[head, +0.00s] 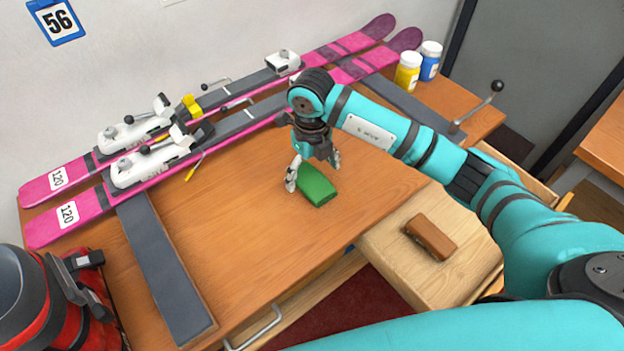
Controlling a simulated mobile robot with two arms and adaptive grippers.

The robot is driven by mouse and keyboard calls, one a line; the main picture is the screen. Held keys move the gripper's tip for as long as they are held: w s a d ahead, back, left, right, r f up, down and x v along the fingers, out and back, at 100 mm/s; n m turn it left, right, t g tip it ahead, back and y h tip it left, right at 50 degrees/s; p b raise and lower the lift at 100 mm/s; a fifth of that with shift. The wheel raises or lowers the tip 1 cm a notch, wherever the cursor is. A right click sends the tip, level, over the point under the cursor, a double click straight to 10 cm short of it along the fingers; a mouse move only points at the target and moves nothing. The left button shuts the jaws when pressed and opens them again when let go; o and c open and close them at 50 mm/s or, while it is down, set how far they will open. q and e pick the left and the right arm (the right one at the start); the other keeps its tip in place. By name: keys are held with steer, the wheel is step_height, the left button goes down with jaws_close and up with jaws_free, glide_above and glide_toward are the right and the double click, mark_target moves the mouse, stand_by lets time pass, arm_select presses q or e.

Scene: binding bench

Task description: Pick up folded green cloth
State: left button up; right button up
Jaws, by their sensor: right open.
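A folded green cloth (318,187) lies flat on the wooden bench, near the middle of the head view. My right gripper (315,178) is over the cloth and points down, with its fingers spread. One finger is at the cloth's left side and the other is by its upper right side. I cannot tell whether the fingers touch it. My left gripper is not in view.
Pink skis (240,122) with white bindings lie along the back of the bench (250,235). A yellow jar (407,72) and a blue jar (430,61) stand at the back right. A brown block (430,236) lies on a lower wooden surface. The bench left of the cloth is clear.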

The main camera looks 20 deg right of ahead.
mark_target(312, 180)
steer(key=shift+d+f, duration=0.1)
steer(key=shift+f, duration=1.4)
steer(key=shift+c, duration=0.4)
steer(key=c, duration=1.2)
steer(key=shift+r, duration=0.1)
